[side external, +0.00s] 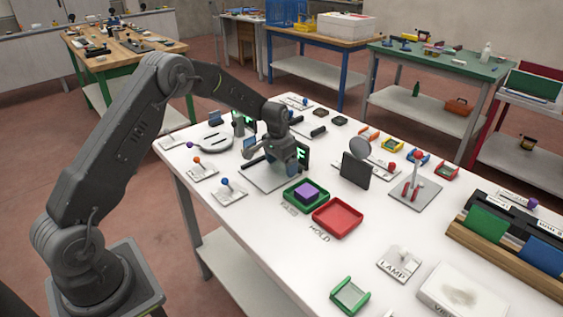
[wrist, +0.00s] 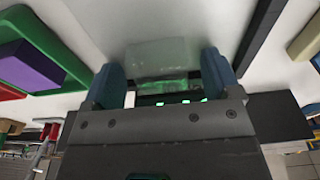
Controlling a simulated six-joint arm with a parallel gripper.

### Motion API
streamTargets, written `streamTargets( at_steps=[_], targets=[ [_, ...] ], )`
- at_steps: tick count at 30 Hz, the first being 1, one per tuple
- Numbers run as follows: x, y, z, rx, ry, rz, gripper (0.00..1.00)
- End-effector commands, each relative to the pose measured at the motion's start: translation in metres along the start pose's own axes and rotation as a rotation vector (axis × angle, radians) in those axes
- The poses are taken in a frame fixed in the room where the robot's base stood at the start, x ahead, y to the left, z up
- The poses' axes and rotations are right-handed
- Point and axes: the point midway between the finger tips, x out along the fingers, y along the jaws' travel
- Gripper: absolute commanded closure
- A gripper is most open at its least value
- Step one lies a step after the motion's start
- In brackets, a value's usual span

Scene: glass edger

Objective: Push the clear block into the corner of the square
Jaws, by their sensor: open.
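My gripper (side external: 271,160) is low over a grey plate (side external: 262,180) on the white bench. In the wrist view its two blue fingers stand apart, one at each side. The clear block (wrist: 165,56) shows as a pale translucent shape ahead of and between the fingertips; whether they touch it I cannot tell. A dark straight bar (wrist: 266,38), seemingly one leg of the square, runs to the right of the block, with a gap between them. The square's corner is not clearly visible. In the side view I cannot make out the block behind the gripper.
A green tray (side external: 291,204) holding a purple block (side external: 306,193) and a red tray (side external: 338,218) are close by at the front right. A dark upright panel (side external: 355,169) stands to the right. Small levers (side external: 228,190) stand to the left.

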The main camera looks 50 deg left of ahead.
Motion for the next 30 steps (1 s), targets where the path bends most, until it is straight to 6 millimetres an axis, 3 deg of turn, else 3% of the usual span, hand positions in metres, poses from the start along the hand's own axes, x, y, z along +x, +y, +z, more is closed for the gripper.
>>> streamTargets(
  at_steps=[2,18,19,27,30],
  targets=[
    [-0.0003,0.0,0.0,0.0,0.0,0.0,0.23],
    [-0.0006,-0.0001,0.0,0.0,0.0,0.0,0.74],
    [-0.0006,-0.0001,0.0,0.0,0.0,0.0,0.44],
    [-0.0006,-0.0001,0.0,0.0,0.0,0.0,0.18],
    [-0.0005,-0.0001,0.0,0.0,0.0,0.0,0.17]
  ],
)
